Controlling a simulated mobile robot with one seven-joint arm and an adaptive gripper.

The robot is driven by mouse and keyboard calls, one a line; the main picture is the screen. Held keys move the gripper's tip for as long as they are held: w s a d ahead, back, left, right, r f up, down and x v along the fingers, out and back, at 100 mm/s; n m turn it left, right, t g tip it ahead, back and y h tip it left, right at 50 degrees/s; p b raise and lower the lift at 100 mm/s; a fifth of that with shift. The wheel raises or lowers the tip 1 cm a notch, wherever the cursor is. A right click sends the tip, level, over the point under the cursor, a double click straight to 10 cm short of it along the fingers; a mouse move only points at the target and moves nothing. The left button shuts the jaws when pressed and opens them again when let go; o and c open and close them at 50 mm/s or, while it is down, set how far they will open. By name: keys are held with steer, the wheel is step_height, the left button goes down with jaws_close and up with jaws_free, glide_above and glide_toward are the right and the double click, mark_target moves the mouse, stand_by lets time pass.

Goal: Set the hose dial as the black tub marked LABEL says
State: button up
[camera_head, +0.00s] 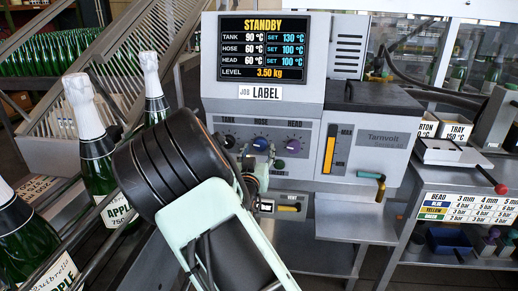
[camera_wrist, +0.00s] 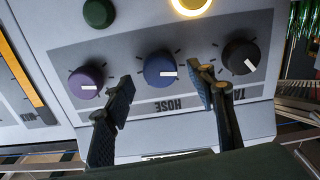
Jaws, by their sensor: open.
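The blue HOSE dial (camera_head: 261,144) is on the machine's front panel, between the black TANK dial (camera_head: 227,141) and the purple HEAD dial (camera_head: 293,146). In the upside-down wrist view, the HOSE dial (camera_wrist: 161,69) has its white mark pointing right. My gripper (camera_wrist: 166,82) is open, with one finger on each side of this dial; contact cannot be told. In the head view my arm partly hides the gripper just below the dials. The display (camera_head: 264,48) reads HOSE 60 °C, SET 100 °C. A job card (camera_head: 264,92) reads LABEL. I see no black tub marked LABEL.
A green button (camera_head: 279,165) sits below the dials, and a lit yellow-ringed button (camera_wrist: 191,5) shows in the wrist view. Bottles (camera_head: 92,150) stand at left.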

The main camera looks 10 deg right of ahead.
mark_target(260, 144)
steer(key=shift+x, duration=1.35)
steer(key=shift+c, duration=0.2)
steer(key=c, duration=1.1)
steer(key=shift+f+m+b, duration=0.15)
steer(key=shift+m+b, duration=0.15)
steer(key=shift+b, duration=0.2)
steer(key=m+b, duration=0.3)
steer(key=b, duration=0.1)
steer(key=shift+f+b, duration=0.15)
steer(key=shift+b, duration=0.25)
steer(key=m+b, duration=0.3)
steer(key=shift+b, duration=0.3)
steer(key=shift+m+b, duration=0.5)
steer(key=shift+b, duration=0.1)
steer(key=shift+r, duration=0.25)
